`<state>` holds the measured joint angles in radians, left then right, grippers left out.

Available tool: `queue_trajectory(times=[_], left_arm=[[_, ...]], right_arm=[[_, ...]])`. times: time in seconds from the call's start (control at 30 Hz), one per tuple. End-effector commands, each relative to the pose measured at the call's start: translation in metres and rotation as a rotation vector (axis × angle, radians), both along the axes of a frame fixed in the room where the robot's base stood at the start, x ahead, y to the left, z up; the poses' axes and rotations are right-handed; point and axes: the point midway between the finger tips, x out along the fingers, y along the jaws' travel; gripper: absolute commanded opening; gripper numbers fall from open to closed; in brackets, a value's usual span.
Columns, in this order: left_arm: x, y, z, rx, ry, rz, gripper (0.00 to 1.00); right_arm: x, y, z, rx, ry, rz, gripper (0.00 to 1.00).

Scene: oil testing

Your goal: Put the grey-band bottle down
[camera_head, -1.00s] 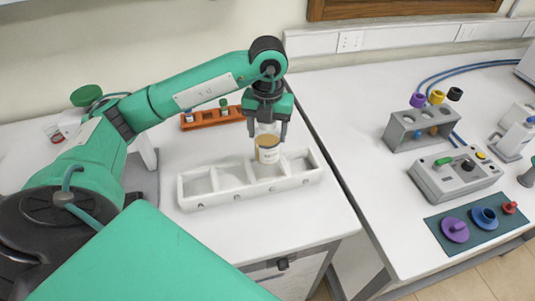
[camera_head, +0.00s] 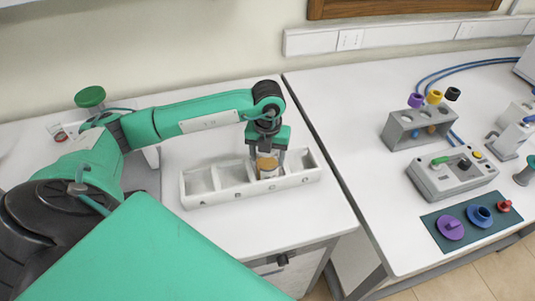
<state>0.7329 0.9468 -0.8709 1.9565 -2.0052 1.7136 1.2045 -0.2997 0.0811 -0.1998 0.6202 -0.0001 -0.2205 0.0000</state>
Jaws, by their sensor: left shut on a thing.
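My right gripper is not in view.
The other tray compartments look empty. On the right bench stand a grey rack (camera_head: 398,137) with coloured-capped items, a grey device (camera_head: 436,187) and a dark mat (camera_head: 437,233) with coloured parts. The white bench in front of the tray is clear.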

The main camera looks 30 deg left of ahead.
Motion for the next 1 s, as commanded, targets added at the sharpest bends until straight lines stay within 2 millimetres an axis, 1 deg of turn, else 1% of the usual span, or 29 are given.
queue_trajectory(times=[0.07, 0.1, 0.17, 0.2, 0.43, 0.57, 0.6, 0.67, 0.83, 1.0], left_arm=[[0.000, 0.000, -0.003, -0.001, -0.001, 0.000, 0.20], [0.000, 0.000, -0.002, 0.000, 0.000, 0.000, 0.70], [0.000, 0.000, -0.002, 0.000, 0.000, 0.000, 0.81], [0.000, 0.000, -0.002, 0.000, 0.000, 0.000, 0.84], [0.000, 0.000, -0.002, 0.000, 0.000, 0.000, 0.84], [0.000, 0.000, 0.003, -0.001, 0.000, 0.000, 0.84], [0.001, 0.000, 0.005, -0.002, -0.003, -0.001, 0.84], [0.001, -0.001, 0.014, -0.002, -0.004, -0.001, 0.84], [0.002, -0.001, 0.051, -0.001, -0.008, -0.002, 0.84], [0.002, -0.001, 0.086, -0.002, -0.005, 0.000, 0.84]], right_arm=[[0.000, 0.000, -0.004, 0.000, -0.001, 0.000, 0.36], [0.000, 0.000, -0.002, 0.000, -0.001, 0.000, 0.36], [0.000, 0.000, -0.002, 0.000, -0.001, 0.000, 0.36], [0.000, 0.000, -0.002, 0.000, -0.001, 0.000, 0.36], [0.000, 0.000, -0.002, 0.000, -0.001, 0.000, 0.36], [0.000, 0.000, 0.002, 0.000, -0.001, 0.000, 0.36], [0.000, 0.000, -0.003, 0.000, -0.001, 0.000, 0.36], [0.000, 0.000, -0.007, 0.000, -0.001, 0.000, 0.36], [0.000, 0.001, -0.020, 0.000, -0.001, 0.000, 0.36], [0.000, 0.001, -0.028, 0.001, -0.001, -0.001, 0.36]])
